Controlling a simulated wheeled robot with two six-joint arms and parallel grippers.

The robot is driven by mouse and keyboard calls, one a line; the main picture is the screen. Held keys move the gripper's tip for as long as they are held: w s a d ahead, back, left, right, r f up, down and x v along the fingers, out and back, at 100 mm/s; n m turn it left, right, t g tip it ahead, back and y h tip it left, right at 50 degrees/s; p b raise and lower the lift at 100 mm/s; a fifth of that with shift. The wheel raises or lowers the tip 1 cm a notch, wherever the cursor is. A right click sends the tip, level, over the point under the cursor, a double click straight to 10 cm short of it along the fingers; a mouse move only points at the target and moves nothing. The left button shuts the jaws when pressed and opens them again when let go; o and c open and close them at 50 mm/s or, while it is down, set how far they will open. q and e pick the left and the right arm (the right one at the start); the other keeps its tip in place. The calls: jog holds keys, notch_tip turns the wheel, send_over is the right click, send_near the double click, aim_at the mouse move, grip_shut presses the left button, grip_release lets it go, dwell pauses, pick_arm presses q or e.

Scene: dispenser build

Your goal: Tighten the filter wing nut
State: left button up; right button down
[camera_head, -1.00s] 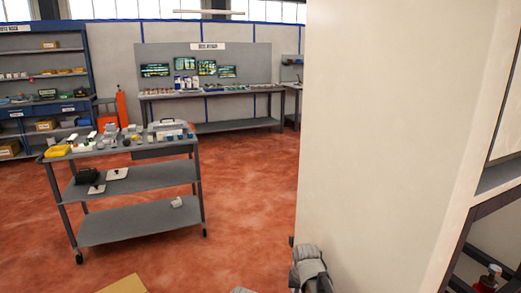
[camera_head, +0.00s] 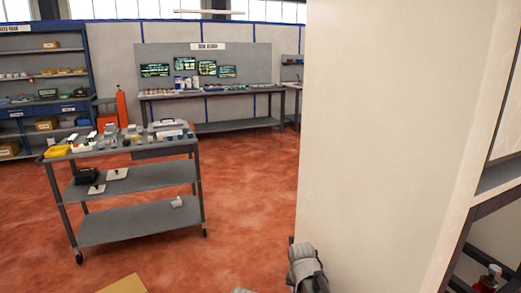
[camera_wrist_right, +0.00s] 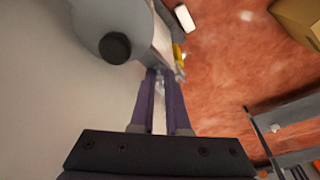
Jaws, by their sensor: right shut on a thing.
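My right gripper (camera_wrist_right: 162,74) shows in the right wrist view, with its two dark purple fingers close together. It is shut on a small pale grey metallic part (camera_wrist_right: 160,84) at the fingertips. The part is mostly hidden and too small to identify surely as the wing nut. A yellow piece (camera_wrist_right: 178,54) shows just beyond the fingertips; I cannot tell whether it touches them. No filter can be made out clearly. My left gripper is not in view.
A pale tall panel (camera_head: 385,140) fills the right of the head view, close to my arm. A grey cart (camera_head: 140,215) with several items stands at left. A workbench (camera_head: 205,92) is behind it. Open red floor (camera_head: 250,170) lies between.

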dwell(0.5)
jog(key=shift+m, duration=0.5)
jog(key=c, duration=1.1)
grip_release()
jog(key=shift+c, duration=0.2)
notch_tip(320, 180, up, 7)
jog(key=p, duration=0.7)
